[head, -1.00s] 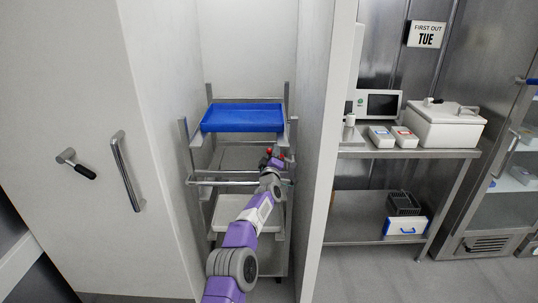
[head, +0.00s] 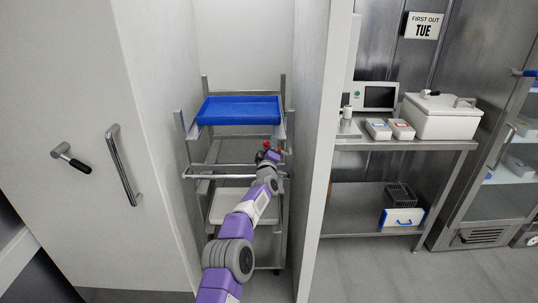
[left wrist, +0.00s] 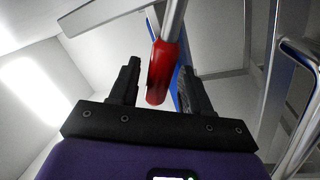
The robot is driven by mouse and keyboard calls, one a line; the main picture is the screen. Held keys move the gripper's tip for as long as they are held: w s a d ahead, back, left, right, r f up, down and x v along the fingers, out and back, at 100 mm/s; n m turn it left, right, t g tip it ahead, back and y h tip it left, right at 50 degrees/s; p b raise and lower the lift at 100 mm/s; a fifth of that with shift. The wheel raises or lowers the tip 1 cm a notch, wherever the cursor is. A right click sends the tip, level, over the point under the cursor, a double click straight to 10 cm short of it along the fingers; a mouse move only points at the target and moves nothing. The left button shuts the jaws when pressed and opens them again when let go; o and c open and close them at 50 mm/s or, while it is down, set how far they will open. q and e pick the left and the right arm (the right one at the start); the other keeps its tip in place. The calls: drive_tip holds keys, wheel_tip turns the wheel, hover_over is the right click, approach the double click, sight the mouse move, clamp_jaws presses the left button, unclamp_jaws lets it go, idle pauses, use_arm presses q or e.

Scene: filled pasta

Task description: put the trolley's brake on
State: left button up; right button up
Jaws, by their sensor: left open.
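The metal trolley (head: 203,174) stands in the alcove with a blue tray (head: 238,110) on top. A red-gripped lever (left wrist: 159,76), seemingly the brake handle, shows large in the left wrist view, on a metal rod. My left gripper (head: 268,152) is at the trolley's right side, near small red parts. In the left wrist view its two black fingers (left wrist: 158,66) are open, one on each side of the red grip. A gap shows on the left; I cannot tell whether the right finger touches. My arm hides part of the trolley. My right gripper is out of view.
White panels close in the alcove on the left and right (head: 318,150). The left panel has a bar handle (head: 123,165) and a black-gripped latch (head: 72,158). A steel bench (head: 440,145) with a white box (head: 437,117) stands to the right.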

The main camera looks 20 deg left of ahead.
use_arm(q)
drive_tip(key=v, duration=0.7)
idle(0.5)
drive_tip(key=shift+s, duration=0.15)
drive_tip(key=s+d+f+m+g+h+p, duration=0.1)
drive_tip(key=s+d+f+m+g+h, duration=0.15)
drive_tip(key=s+d+f, duration=0.45)
drive_tip(key=s+d+f+m+g+h+p, duration=0.1)
drive_tip(key=s+d+f+m+g+h, duration=0.2)
drive_tip(key=f, duration=0.9)
drive_tip(key=s+d+f+m+g+h+p, duration=0.2)
drive_tip(key=s+d+f+g, duration=0.3)
drive_tip(key=f, duration=0.4)
drive_tip(key=s+d+f+m+g+h+p, duration=0.1)
drive_tip(key=s+d+f+m+g, duration=0.1)
drive_tip(key=s, duration=0.9)
drive_tip(key=s+d+f+m+g+h, duration=0.1)
drive_tip(key=s+d, duration=0.4)
drive_tip(key=s, duration=0.6)
drive_tip(key=s+d+f+m+g+h+p, duration=0.1)
drive_tip(key=s+d+f+m+g, duration=0.2)
drive_tip(key=s, duration=0.9)
drive_tip(key=shift+d+g+p, duration=0.15)
drive_tip(key=shift+g+p, duration=0.2)
drive_tip(key=shift+g, duration=0.7)
